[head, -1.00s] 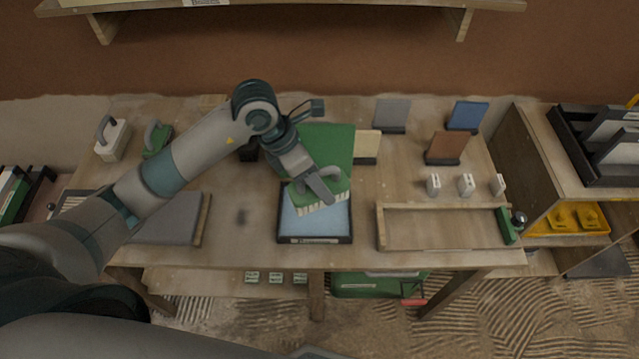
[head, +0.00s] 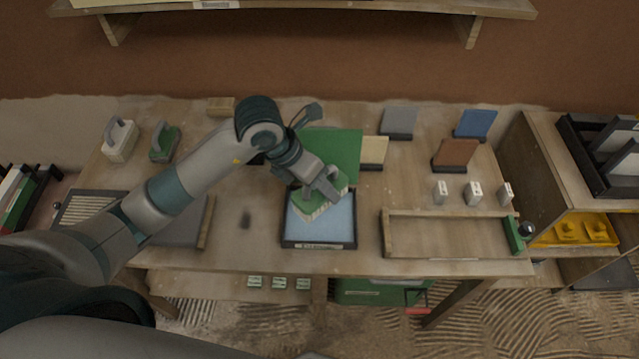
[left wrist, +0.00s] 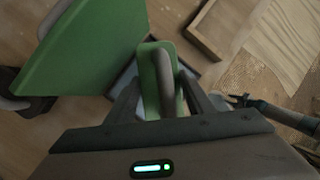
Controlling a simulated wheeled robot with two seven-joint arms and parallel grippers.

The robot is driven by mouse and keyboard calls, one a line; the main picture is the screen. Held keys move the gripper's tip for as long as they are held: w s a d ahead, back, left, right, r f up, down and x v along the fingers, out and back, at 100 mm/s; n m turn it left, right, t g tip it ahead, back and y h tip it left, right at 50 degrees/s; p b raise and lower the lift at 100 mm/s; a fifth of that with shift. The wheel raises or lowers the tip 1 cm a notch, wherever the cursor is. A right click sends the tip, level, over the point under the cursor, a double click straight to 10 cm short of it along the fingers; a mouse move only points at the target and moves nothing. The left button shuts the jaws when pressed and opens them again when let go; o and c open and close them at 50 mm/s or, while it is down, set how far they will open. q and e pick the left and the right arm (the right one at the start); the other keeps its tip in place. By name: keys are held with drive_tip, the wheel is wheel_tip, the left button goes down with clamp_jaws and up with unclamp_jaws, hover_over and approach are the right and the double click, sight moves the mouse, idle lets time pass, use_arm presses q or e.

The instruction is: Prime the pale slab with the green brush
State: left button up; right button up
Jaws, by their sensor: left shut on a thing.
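My left gripper (head: 327,190) is shut on the grey handle of the green brush (head: 308,203), which has pale bristles pointing down. The brush is over the back part of a dark-rimmed tray with a light blue surface (head: 335,229); whether the bristles touch it I cannot tell. The brush (left wrist: 150,80) also shows between the fingers in the left wrist view. The pale slab (head: 375,150), cream-coloured, stands in a dark base behind the tray, its left side beside a green panel (head: 345,147).
Grey (head: 399,121), blue (head: 475,123) and brown (head: 456,152) slabs stand at the back right. A wooden frame (head: 388,232) lies right of the tray. Two other handled tools, white (head: 120,146) and green (head: 163,148), stand back left. Shelves stand at the right.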

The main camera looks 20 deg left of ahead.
sight(319, 194)
use_arm(q)
drive_tip(key=shift+f+b, duration=1.7)
drive_tip(key=shift+f, duration=1.15)
drive_tip(key=shift+f+b, duration=0.35)
drive_tip(key=shift+f, duration=0.05)
drive_tip(key=shift+s+a+f+b, duration=0.1)
drive_tip(key=shift+a+f+b, duration=0.15)
drive_tip(key=shift+f+b, duration=0.15)
drive_tip(key=shift+d+r+p, duration=0.15)
drive_tip(key=shift+r+p, duration=0.3)
drive_tip(key=shift+r, duration=0.15)
drive_tip(key=shift+d+r+p, duration=0.15)
drive_tip(key=shift+r+p, duration=0.25)
drive_tip(key=shift+r, duration=0.15)
drive_tip(key=shift+a+r+p, duration=0.15)
drive_tip(key=shift+r+p, duration=0.5)
drive_tip(key=shift+r, duration=0.3)
drive_tip(key=shift+r+p, duration=1.05)
drive_tip(key=shift+r, duration=0.6)
